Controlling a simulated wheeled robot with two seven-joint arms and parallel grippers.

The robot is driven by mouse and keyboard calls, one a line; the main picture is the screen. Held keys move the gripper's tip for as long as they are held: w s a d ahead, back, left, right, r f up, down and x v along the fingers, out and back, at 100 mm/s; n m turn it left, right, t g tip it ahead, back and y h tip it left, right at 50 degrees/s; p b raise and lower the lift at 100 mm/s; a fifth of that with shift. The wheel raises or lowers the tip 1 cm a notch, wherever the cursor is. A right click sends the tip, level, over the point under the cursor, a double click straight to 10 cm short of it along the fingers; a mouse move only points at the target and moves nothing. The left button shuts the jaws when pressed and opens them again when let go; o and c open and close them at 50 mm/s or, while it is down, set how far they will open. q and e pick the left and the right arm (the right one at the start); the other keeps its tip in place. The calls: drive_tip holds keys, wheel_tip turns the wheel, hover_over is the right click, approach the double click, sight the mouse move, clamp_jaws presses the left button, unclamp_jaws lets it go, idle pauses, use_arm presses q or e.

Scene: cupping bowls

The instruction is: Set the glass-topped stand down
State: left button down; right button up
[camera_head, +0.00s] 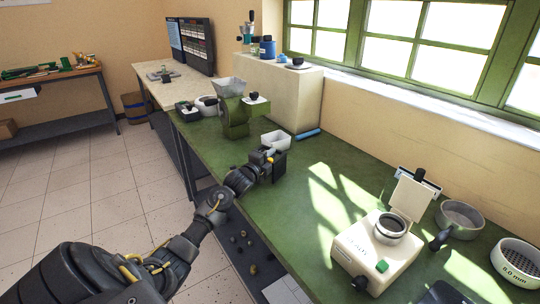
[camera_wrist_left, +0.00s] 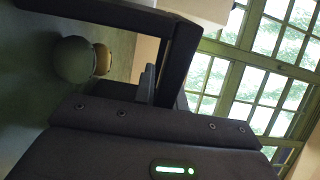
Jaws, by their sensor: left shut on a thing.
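My left gripper (camera_head: 275,160) is over the green bench, in front of a small white square dish (camera_head: 276,140). It is shut on the glass-topped stand, which is mostly hidden behind the jaws in the head view. I cannot tell whether the stand touches the bench. My right gripper is out of view.
A green machine with a grey hopper (camera_head: 233,112) stands beyond the gripper, near a white cabinet (camera_head: 284,92). A white device with a round black cup (camera_head: 375,250) and two round sieves (camera_head: 460,218) stand at the right. The sunlit middle of the green bench (camera_head: 325,190) is clear.

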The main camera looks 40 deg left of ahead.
use_arm(q)
drive_tip(key=shift+f, duration=0.15)
drive_tip(key=c, duration=1.5)
unclamp_jaws()
drive_tip(key=shift+o, duration=0.2)
drive_tip(key=shift+r, duration=0.25)
drive_tip(key=shift+s+d+f, duration=0.1)
drive_tip(key=shift+s+f, duration=0.05)
drive_tip(key=shift+s, duration=0.1)
drive_tip(key=s, duration=0.3)
drive_tip(key=s+d+b, duration=0.1)
drive_tip(key=s, duration=0.7)
drive_tip(key=shift+s+d+b, duration=0.2)
drive_tip(key=shift+d+b, duration=0.05)
drive_tip(key=shift+b, duration=0.05)
